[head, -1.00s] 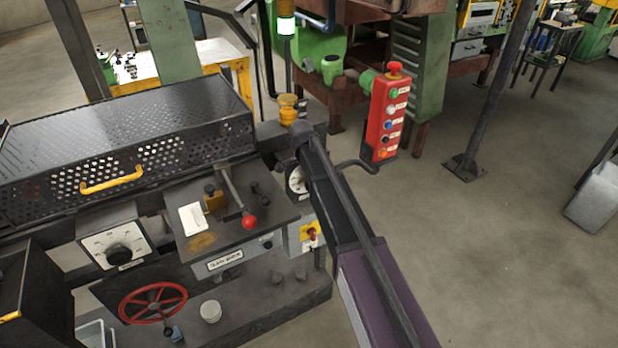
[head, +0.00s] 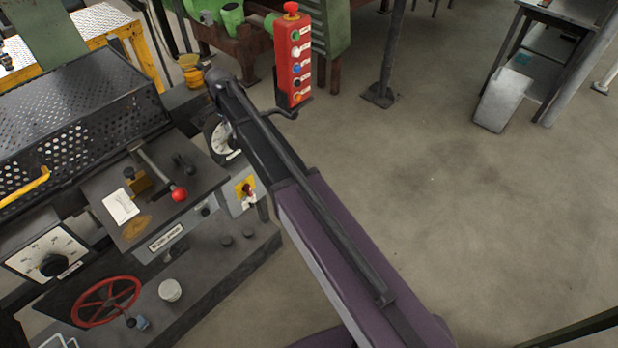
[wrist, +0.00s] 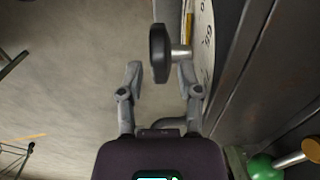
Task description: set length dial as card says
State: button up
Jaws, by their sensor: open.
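A round white dial (head: 219,140) is on the end face of the machine in the head view, partly covered by my arm. In the wrist view a white numbered face (wrist: 205,42) shows at the upper right, with a metal shaft (wrist: 181,54) and a black knob (wrist: 159,53) standing out from it. My gripper (wrist: 161,74) is open, its fingers on either side of the knob's near edge; I cannot tell whether they touch it. A second dial (head: 67,242) with a black knob is on the machine's front. A white card (head: 121,206) lies on the sloped panel; its writing is too small to read.
A red-knobbed lever (head: 179,194) rises from the panel. A red button box (head: 293,62) stands behind my arm. A red handwheel (head: 106,301) is low on the front. The floor (head: 440,200) to the right is mostly clear.

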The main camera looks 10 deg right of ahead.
jog(key=shift+r+p, duration=5.7)
jog(key=shift+r, duration=0.3)
jog(key=s+d+f+n+b, duration=0.9)
jog(key=s+d+f+b, duration=0.9)
jog(key=s+d, duration=0.3)
jog(key=shift+f+n+b, duration=0.3)
jog(key=shift+f+b, duration=0.05)
jog(key=shift+b, duration=0.05)
jog(key=shift+d, duration=0.1)
jog(key=shift+n, duration=0.8)
jog(key=s, duration=0.1)
jog(key=s+d, duration=0.1)
jog(key=s, duration=0.1)
jog(key=s+d, duration=0.1)
jog(key=shift+s+d, duration=0.15)
